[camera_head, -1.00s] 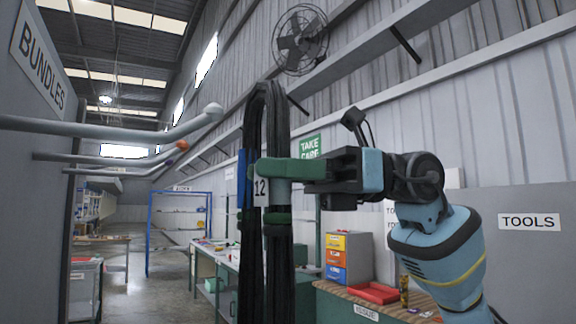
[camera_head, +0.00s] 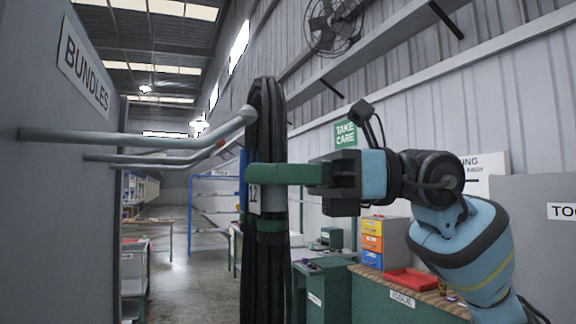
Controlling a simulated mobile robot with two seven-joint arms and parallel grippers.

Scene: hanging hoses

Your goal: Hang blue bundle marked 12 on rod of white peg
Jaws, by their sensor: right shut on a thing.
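The bundle marked 12 (camera_head: 268,120) is a long dark hose loop hanging upright, with a blue strip at its left side and a white label reading 12. My right gripper (camera_head: 264,174), with green fingers, is shut on it below its top bend. The white peg (camera_head: 130,140) is a pale rod that sticks out from the grey panel on the left and bends up at its end. Its tip lies at the bundle's left edge in the picture, just below the top bend. I cannot tell whether they touch. My left gripper is not in view.
A second rod with an orange tip (camera_head: 220,143) is behind and below the white peg. The grey panel (camera_head: 60,200) with a BUNDLES sign fills the left. A bench (camera_head: 425,297) with a red tray (camera_head: 410,279) and coloured drawers (camera_head: 372,242) stands at right.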

